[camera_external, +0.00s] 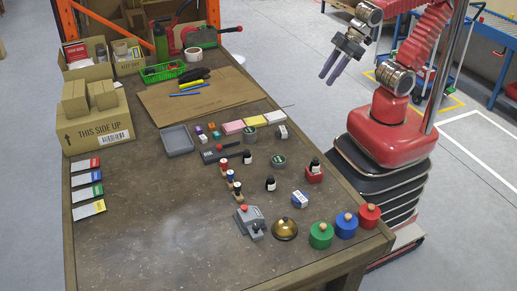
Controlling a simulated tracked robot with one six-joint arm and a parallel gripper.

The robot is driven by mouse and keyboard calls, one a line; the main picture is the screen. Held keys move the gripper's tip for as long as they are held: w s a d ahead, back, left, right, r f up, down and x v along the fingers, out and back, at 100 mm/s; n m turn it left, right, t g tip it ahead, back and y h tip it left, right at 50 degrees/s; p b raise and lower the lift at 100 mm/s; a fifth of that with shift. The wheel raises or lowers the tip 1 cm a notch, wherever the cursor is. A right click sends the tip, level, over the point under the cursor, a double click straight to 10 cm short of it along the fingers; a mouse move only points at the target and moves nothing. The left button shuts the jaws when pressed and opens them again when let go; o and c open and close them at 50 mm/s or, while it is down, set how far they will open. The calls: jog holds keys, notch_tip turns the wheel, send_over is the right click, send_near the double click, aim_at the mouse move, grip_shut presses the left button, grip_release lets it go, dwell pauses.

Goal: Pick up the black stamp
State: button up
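Three small stamps with wooden parts stand in a short row near the middle of the table. The one nearest the front, a dark-topped stamp (238,188), looks like the black stamp; a blue-topped stamp (230,176) and a red-topped stamp (223,165) stand behind it. They are small, so fine detail is hard to tell. My gripper (327,79) is far from them, raised in the air beyond the table's right edge. Its two fingers point down, with a narrow gap between them and nothing held.
Small black bottles (270,184), a grey device (249,221), a brass bell (285,229) and coloured round pots (346,225) stand near the stamps. A grey tray (177,140) lies behind. The table's (150,225) front left is mostly clear.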

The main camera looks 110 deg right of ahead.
jog(key=w+f+n+t, duration=0.1)
jog(key=w+f+t, duration=0.15)
jog(key=w, duration=1.05)
jog(key=w+f+n+t, duration=0.2)
jog(key=w+f, duration=0.1)
jog(key=w, duration=0.9)
jog(key=n+y, duration=0.4)
jog(key=y, duration=0.4)
send_near(240, 184)
jog(key=shift+w+f, duration=0.5)
jog(key=shift+f, duration=0.15)
jog(key=shift+a+f, duration=0.1)
jog(key=shift+x, duration=4.25)
jog(key=shift+f, duration=0.15)
